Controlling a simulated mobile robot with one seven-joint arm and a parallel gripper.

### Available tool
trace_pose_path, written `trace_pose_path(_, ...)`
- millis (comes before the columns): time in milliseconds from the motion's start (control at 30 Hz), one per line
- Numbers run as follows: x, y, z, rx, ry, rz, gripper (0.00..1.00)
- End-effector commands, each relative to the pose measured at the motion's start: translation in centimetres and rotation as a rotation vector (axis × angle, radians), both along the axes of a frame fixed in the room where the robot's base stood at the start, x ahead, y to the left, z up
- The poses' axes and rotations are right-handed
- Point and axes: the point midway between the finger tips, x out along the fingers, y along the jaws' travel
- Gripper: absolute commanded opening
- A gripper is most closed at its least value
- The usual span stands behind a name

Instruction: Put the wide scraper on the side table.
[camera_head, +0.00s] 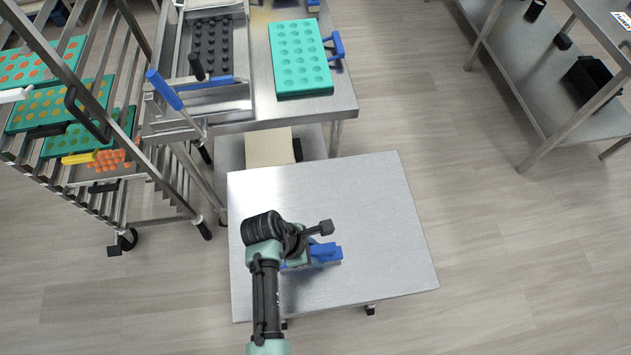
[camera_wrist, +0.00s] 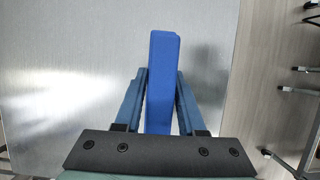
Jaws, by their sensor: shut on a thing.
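The wide scraper shows as a blue piece (camera_head: 328,253) at my gripper (camera_head: 306,253) in the head view. In the wrist view the blue scraper (camera_wrist: 161,62) stands between the two fingers of my gripper (camera_wrist: 160,82), which are shut on it. The scraper is over the bare metal top of the side table (camera_head: 375,205), left of the middle and toward the front. The table top also fills much of the wrist view (camera_wrist: 65,85). My arm hides part of the scraper. I cannot tell whether the scraper touches the top.
Behind the side table stands a metal workbench (camera_head: 345,95) with a green mould (camera_head: 300,60) and a blue-handled tool (camera_head: 335,45). A wheeled rack (camera_head: 150,160) with trays is at the left. A shelf table (camera_head: 530,75) is at the right. The rest of the side table is clear.

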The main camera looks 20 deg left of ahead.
Motion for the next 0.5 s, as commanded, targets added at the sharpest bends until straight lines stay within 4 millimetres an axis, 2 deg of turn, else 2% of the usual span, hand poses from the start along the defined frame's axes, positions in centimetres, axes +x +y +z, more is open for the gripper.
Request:
trace_pose_path(300,0.07,0.02,-0.23,0.001,-0.001,-0.001,0.00)
trace_pose_path(333,0.05,0.01,-0.27,0.001,-0.001,-0.001,0.41)
trace_pose_path(500,0.05,0.01,-0.20,0.001,-0.001,-0.001,0.69)
